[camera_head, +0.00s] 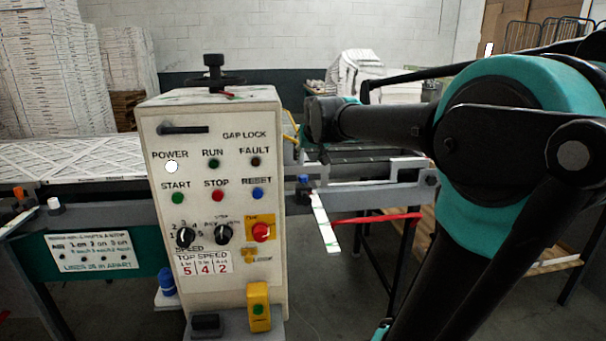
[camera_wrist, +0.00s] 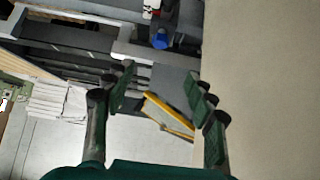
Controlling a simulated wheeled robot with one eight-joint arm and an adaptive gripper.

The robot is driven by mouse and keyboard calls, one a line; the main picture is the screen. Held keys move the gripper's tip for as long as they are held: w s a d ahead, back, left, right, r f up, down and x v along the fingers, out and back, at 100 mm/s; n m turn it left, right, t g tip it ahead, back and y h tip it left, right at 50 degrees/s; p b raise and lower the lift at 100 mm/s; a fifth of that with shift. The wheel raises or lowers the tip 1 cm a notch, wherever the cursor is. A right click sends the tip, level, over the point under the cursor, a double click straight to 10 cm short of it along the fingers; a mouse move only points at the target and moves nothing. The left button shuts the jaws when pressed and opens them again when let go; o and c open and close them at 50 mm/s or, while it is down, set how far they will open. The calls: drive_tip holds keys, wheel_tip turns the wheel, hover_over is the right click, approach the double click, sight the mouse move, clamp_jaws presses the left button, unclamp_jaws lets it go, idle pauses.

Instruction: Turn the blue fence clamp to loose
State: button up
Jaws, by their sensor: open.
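The blue fence clamp (camera_head: 303,183) is a small blue knob on the grey side rail, just right of the control box. In the wrist view a blue knob (camera_wrist: 161,40) sits on the grey rail, above and beyond my fingertips. My gripper (camera_wrist: 162,88) is open, its two dark green fingers apart with nothing held between them. It is apart from the knob. In the head view the gripper is mostly hidden behind the control box and my arm. Which way the clamp is turned cannot be told.
The control box (camera_head: 215,200) stands close left of the clamp, with buttons and dials. A pale strip (camera_head: 325,224) hangs beside the clamp. A yellow-edged part (camera_wrist: 168,115) shows between my fingers.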

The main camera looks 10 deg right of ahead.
sight(303, 176)
drive_tip(key=x, duration=1.7)
drive_tip(key=shift+w, duration=0.25)
drive_tip(key=c, duration=1.2)
drive_tip(key=shift+o, duration=0.2)
